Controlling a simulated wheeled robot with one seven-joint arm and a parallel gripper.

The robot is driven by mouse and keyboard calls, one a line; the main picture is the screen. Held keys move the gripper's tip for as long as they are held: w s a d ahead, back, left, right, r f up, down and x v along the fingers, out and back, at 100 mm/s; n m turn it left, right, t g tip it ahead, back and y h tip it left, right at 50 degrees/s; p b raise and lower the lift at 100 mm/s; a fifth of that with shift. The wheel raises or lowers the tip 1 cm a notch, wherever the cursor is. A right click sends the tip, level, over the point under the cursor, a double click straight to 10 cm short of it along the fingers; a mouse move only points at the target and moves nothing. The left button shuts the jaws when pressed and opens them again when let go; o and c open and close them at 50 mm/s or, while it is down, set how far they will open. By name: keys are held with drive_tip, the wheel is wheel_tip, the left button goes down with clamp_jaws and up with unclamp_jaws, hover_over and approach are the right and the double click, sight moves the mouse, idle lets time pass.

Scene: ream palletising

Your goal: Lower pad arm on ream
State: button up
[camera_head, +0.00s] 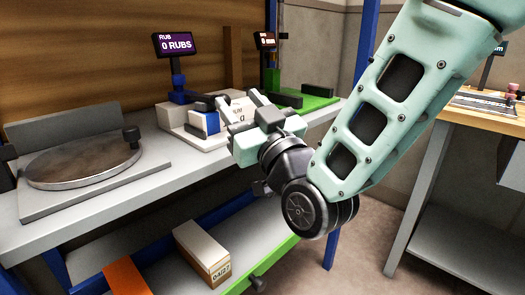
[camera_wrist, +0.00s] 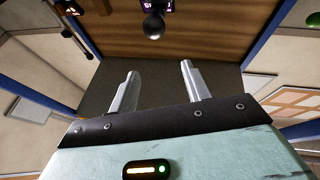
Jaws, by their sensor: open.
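The rub station stands on the grey bench at centre, with a display (camera_head: 176,44) reading "RUB 0 RUBS". Its dark pad arm (camera_head: 195,97) reaches right from a blue post, its far end partly hidden behind my gripper. A white ream-like block (camera_head: 238,110) and a blue block (camera_head: 205,122) lie beneath it, partly covered. My gripper (camera_head: 240,102) is open, in front of and slightly above the station. In the wrist view its two fingers (camera_wrist: 158,70) are apart with nothing between them. A dark ball knob (camera_wrist: 153,25) shows beyond the fingertips; I cannot tell if it touches anything.
A round turntable plate (camera_head: 85,162) with a dark knob (camera_head: 131,135) is at left on the bench (camera_head: 95,205). A green station (camera_head: 305,100) stands at right. A carton (camera_head: 202,250) and an orange item (camera_head: 126,276) lie on the lower shelf. Another table (camera_head: 470,115) is at right.

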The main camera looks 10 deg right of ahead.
drive_tip(key=b+v, duration=0.7)
drive_tip(key=b, duration=0.4)
drive_tip(key=shift+b, duration=0.4)
